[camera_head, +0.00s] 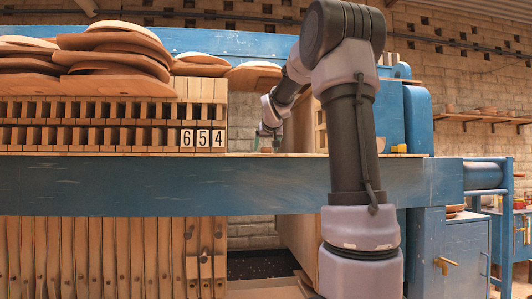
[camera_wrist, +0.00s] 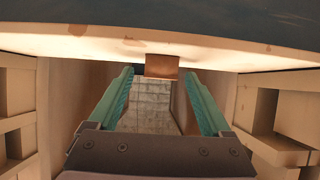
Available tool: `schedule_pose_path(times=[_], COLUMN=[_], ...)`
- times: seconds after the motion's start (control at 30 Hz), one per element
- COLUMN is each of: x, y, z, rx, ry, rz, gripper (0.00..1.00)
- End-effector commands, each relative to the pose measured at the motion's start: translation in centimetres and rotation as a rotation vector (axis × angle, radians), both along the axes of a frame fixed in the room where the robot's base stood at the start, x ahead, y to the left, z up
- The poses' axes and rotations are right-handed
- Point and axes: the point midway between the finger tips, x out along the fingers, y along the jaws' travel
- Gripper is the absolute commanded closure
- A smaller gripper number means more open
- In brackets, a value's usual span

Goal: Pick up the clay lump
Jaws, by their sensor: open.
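In the wrist view a small brown block, which looks like the clay lump (camera_wrist: 162,66), sits at the edge of a pale, stained surface (camera_wrist: 85,42). My gripper (camera_wrist: 158,78) is open, with its two green fingers apart. The lump shows between the fingertips, with a gap on each side; I cannot tell how far ahead of them it is. In the head view my gripper (camera_head: 266,134) is small and far off, pointing down just above the ledge. A tiny brownish spot under it may be the lump, too small to be sure.
A blue beam (camera_head: 160,185) crosses the head view. Stacked brown plates (camera_head: 115,50) and wooden racks stand left of my gripper, with 6, 5, 4 cards (camera_head: 203,138). A small yellow object (camera_head: 399,148) lies right. Wooden slotted structures (camera_wrist: 265,112) flank the wrist view.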

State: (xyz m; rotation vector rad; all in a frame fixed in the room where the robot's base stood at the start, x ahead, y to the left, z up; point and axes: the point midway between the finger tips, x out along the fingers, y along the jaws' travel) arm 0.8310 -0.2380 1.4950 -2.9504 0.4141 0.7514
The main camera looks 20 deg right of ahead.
Motion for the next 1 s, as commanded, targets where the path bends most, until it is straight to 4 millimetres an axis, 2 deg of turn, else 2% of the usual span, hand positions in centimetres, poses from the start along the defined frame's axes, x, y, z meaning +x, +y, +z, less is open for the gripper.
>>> schedule_pose_path(times=[0.03,0.17,0.2,0.23,0.47,0.63,0.77,1.0], x=[0.0,0.0,0.0,0.0,0.0,0.0,0.0,0.0], y=[0.0,0.0,0.0,0.0,0.0,0.0,0.0,0.0], z=[0.0,0.0,0.0,0.0,0.0,0.8,2.8,7.6], rx=[0.000,0.000,0.000,0.000,0.000,0.001,0.000,0.000], ry=[0.000,0.001,0.001,0.001,0.000,-0.001,-0.004,-0.003], rz=[0.000,0.000,0.000,0.000,0.000,0.000,0.000,-0.001], gripper=[0.25,0.75,0.90,1.00,1.00,1.00,1.00,1.00])
